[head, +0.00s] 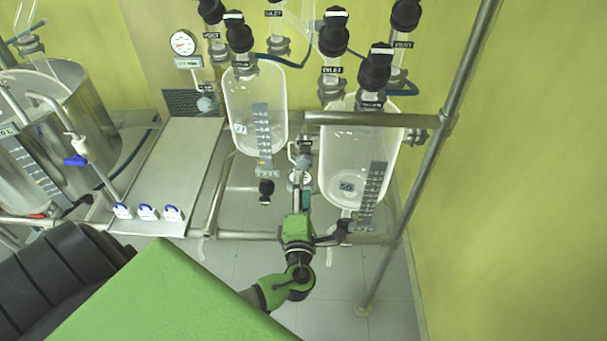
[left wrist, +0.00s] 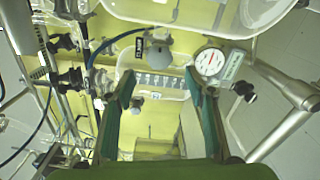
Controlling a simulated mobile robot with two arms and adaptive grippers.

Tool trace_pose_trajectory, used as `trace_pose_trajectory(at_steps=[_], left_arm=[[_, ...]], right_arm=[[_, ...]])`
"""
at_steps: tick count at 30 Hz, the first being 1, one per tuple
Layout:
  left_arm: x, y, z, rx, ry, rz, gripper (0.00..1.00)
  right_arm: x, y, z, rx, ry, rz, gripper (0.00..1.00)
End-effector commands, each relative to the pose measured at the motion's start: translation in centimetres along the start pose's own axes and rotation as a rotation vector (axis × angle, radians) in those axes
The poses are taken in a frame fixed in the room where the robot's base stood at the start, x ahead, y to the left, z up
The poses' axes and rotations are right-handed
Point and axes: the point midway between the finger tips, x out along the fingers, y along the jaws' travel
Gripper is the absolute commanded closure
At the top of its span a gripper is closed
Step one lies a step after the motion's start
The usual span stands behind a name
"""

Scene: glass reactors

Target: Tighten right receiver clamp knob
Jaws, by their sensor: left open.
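My left gripper (head: 301,192) reaches up from below, just under that fitting. In the left wrist view, the left gripper (left wrist: 158,82) has its two fingers wide apart with nothing between the tips. A grey knob (left wrist: 157,50) shows beyond the tips, apart from them. My right gripper is not in view.
The left receiver (head: 255,110) hangs beside the right one. A round gauge (left wrist: 210,62) is close to the right finger in the wrist view. Steel frame posts (head: 425,170) stand on the right. A steel vessel (head: 75,110) and a flat bench (head: 170,170) are on the left.

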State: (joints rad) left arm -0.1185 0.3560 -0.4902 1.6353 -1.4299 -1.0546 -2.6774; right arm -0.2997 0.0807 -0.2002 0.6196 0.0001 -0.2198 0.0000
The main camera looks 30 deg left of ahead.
Motion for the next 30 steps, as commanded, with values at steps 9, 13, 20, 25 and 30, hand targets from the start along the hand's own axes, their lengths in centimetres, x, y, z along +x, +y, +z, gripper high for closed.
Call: trace_pose_trajectory(at_steps=[9, 13, 20, 25, 30], left_arm=[[-3.8, 0.0, -0.1, 0.000, 0.001, 0.000, 0.50], [-4.0, 0.0, -0.1, 0.000, 0.001, 0.000, 0.50], [-4.0, 0.0, 0.0, 0.000, 0.001, 0.000, 0.50], [-3.9, 0.0, -0.1, 0.000, 0.001, 0.000, 0.50], [-3.9, -2.5, -0.9, -0.057, 0.014, -0.047, 0.50]], right_arm=[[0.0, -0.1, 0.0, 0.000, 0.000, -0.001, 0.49], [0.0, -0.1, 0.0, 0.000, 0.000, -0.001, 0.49], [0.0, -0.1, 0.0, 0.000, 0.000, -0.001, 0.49], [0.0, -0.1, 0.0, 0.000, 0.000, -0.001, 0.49], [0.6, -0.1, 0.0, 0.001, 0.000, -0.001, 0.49]])
